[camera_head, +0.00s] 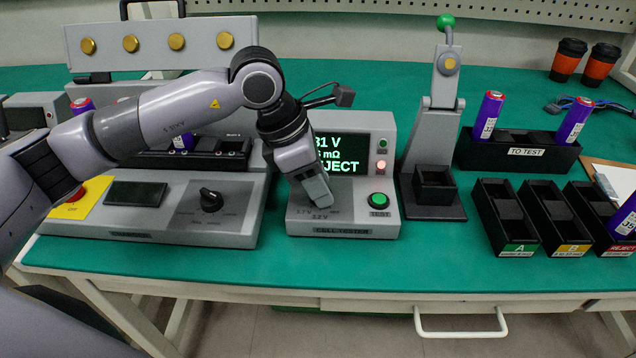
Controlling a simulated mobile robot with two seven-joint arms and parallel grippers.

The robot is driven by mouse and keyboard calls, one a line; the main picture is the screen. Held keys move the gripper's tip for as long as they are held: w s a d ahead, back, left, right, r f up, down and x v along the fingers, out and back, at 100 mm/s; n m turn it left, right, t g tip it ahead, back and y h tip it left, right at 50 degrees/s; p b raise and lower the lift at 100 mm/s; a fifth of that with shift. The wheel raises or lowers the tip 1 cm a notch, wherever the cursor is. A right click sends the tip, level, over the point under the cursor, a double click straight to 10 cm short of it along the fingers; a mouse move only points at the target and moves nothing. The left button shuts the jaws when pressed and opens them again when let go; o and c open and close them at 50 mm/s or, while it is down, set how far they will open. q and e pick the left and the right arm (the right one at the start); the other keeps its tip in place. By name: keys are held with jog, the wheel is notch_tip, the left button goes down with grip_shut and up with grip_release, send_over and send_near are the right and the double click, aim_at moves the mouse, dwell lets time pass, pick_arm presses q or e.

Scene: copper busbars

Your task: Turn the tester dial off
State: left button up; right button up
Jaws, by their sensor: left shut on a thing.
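The grey cell tester (345,229) stands in the middle of the bench. Its lit screen (350,150) shows green text, partly covered by my gripper, with "REJECT" readable. A green TEST button (379,200) and a lit reddish lamp (381,166) are on its right side. My left gripper (319,198) points down at the tester's front panel, left of the button. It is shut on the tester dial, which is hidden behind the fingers. Markings for voltages show around the fingertips. My right gripper is not in view.
Left of the tester is a grey unit with a black knob (211,199). To the right stand a lever fixture (444,90), a TO TEST rack (524,152) with purple cells, and black bins (508,218). A purple cell (624,218) is at the REJECT bin.

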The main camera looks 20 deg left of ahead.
pick_arm(q)
jog(key=n+t+b, duration=0.1)
jog(key=n+b, duration=0.1)
jog(key=n, duration=0.1)
jog(key=shift+f+y, duration=0.1)
jog(key=shift+y, duration=0.2)
jog(key=shift+n, duration=0.4)
jog(key=shift+s+n+t+y+b, duration=0.1)
jog(key=shift+n+t+y+b, duration=0.3)
jog(key=shift+n+b, duration=0.5)
jog(key=shift+n, duration=0.3)
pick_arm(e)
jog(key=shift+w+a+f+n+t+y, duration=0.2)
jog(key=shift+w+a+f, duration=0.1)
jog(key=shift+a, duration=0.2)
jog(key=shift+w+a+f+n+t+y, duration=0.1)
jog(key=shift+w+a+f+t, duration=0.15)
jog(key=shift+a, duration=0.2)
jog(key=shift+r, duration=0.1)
pick_arm(q)
jog(key=o, duration=1)
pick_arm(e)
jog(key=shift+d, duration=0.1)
pick_arm(q)
jog(key=shift+o, duration=0.2)
jog(key=shift+r, duration=0.25)
